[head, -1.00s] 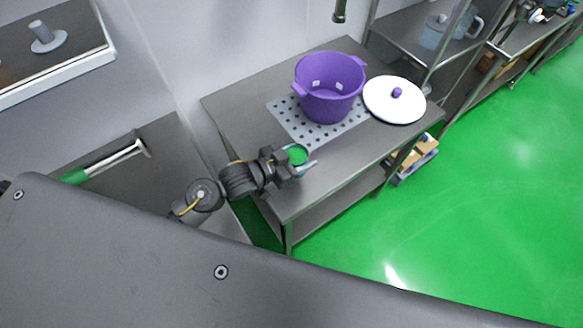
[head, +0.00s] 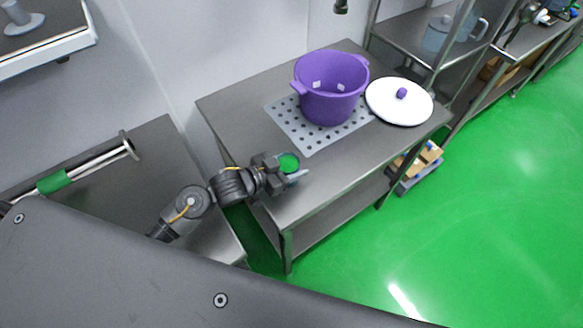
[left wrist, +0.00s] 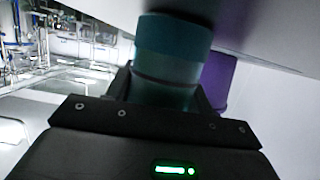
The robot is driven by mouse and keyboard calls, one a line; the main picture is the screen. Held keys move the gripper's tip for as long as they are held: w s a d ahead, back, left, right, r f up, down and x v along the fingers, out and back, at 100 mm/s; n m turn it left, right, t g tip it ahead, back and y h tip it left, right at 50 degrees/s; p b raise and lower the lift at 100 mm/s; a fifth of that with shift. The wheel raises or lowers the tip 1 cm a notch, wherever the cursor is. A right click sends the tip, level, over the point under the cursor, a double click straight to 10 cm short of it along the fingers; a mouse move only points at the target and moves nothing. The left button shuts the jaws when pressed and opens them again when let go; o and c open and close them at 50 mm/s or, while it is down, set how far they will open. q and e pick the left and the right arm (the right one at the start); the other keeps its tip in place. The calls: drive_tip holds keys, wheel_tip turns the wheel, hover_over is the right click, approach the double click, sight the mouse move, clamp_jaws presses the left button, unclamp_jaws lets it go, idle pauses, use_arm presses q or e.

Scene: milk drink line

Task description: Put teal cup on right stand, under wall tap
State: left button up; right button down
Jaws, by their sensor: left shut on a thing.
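The teal cup (head: 289,163) is in my left gripper (head: 291,175), above the near left part of a steel table (head: 226,108). Its open top shows green from above. In the left wrist view the teal cup (left wrist: 172,48) stands between the fingers, which hide its lower part. The wall tap (head: 341,6) shows only as a dark spout end at the top edge. A grey perforated plate (head: 288,121) lies on the table, with a purple pot (head: 320,100) on it. I cannot tell which part is the right stand. My right gripper is not in view.
A white lid (head: 384,103) with a purple knob lies right of the pot. A shelf at the back right holds a pale blue jug (head: 437,34). A metal bar with a green sleeve (head: 52,182) is at left. Bare table top lies right of the cup.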

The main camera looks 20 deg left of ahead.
use_arm(q)
drive_tip(key=shift+r, duration=0.1)
drive_tip(key=o, duration=1.2)
drive_tip(key=shift+f, duration=0.2)
drive_tip(key=shift+r, duration=0.15)
drive_tip(key=shift+s+a, duration=0.15)
drive_tip(key=b+v, duration=0.1)
drive_tip(key=v, duration=0.9)
drive_tip(key=shift+s+a+r+b, duration=0.1)
drive_tip(key=shift+s+b, duration=0.15)
drive_tip(key=shift+b, duration=0.15)
drive_tip(key=shift+s+a+r, duration=0.3)
drive_tip(key=shift+s+a, duration=0.05)
drive_tip(key=shift+s, duration=0.05)
